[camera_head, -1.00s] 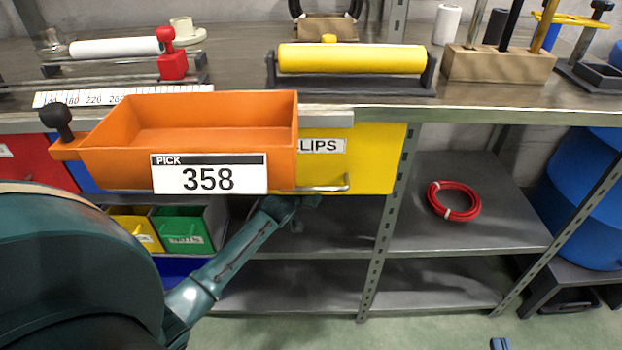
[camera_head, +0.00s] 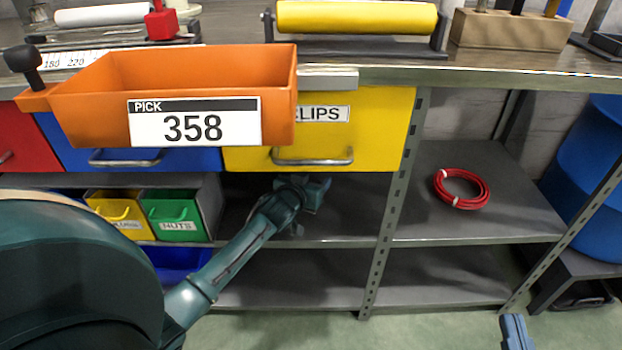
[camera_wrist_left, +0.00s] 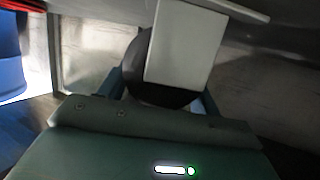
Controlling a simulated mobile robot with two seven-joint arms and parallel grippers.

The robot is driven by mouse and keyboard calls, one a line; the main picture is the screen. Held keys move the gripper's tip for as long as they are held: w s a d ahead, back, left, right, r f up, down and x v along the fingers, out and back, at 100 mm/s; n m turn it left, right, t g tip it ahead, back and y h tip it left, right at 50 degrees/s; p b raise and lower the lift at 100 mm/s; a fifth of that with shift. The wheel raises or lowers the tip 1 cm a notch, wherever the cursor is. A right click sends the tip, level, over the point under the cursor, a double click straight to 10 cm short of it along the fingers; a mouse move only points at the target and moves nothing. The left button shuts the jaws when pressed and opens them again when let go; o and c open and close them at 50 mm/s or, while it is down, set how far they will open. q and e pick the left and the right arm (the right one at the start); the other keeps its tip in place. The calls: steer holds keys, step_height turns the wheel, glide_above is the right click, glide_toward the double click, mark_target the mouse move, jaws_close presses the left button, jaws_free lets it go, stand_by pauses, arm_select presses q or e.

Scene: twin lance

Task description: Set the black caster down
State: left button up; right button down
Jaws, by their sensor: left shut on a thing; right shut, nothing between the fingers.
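The black caster (camera_wrist_left: 133,72) is between the fingers of my left gripper (camera_wrist_left: 163,97) in the left wrist view. A pale grey flat part covers much of its dark rounded body. In the head view my left gripper (camera_head: 314,190) reaches under the yellow drawer, above the upper shelf (camera_head: 340,228). The caster cannot be made out there, and I cannot tell whether it touches the shelf. My right gripper (camera_head: 516,332) shows only as a small blue-green tip at the bottom right edge, shut and empty.
The yellow drawer (camera_head: 385,135) hangs close above my left gripper. A green bin (camera_head: 172,213) stands to its left. A metal upright (camera_head: 390,200) stands to its right, with a red hose coil (camera_head: 461,189) beyond. An orange tray (camera_head: 80,120) blocks part of the view.

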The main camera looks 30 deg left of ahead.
arm_select(q)
steer(key=shift+f+b, duration=0.35)
steer(key=shift+f, duration=0.15)
steer(key=o, duration=1.1)
steer(key=shift+c, duration=0.2)
steer(key=o, duration=0.4)
steer(key=shift+f, duration=0.15)
